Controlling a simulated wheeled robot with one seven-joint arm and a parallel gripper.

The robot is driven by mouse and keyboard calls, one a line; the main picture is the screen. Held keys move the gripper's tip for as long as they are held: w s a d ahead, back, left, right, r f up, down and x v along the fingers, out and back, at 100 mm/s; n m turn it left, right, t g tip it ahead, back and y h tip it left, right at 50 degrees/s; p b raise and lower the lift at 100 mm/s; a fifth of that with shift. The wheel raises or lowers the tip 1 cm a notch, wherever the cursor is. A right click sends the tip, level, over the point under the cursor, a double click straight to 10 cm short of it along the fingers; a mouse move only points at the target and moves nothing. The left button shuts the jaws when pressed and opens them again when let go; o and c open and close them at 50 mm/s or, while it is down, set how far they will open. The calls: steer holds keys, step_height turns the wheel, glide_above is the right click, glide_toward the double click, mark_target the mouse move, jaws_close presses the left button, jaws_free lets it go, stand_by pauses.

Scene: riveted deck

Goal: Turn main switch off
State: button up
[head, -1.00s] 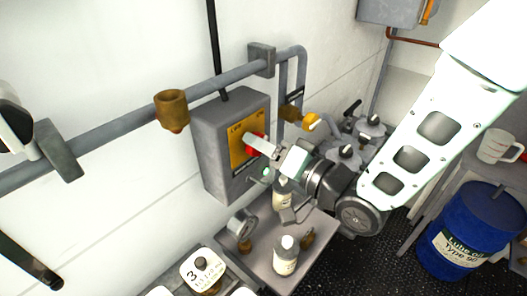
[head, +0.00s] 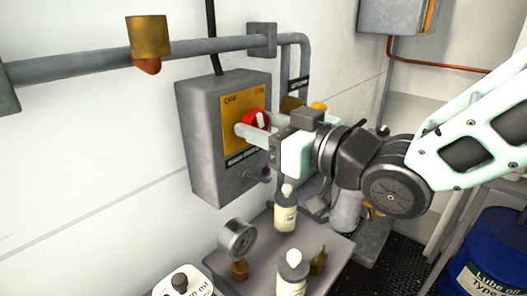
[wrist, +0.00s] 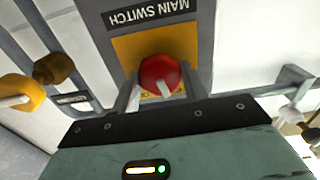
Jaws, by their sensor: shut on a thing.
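The main switch is a grey box (head: 197,135) on the wall with a yellow plate (head: 233,108), lettered OFF at its upper left and ON at its upper right. Its red knob (head: 252,116) has a white pointer mark. The wrist view sees the switch upside down, with the red knob (wrist: 158,70) between my two fingers and the white mark near its lower edge. My gripper (head: 259,131) reaches in from the right and is shut on the knob. The fingers hide part of the knob and plate, so the pointer's exact setting is hard to tell.
A grey pipe (head: 200,46) with a brass fitting (head: 149,37) runs above the box. A blue drum (head: 492,262) stands at the lower right.

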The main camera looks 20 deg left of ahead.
steer(key=n+b, duration=0.4)
steer(key=b, duration=0.1)
steer(key=shift+f+b, duration=0.3)
steer(key=shift+r+n+b, duration=0.15)
steer(key=shift+n+b, duration=0.85)
steer(key=shift+b, duration=0.15)
steer(key=shift+r, duration=0.1)
steer(key=o, duration=1)
steer(key=v, duration=1.7)
steer(key=shift+s+d+b, duration=0.1)
steer(key=shift+d+b, duration=0.15)
steer(key=shift+b, duration=0.15)
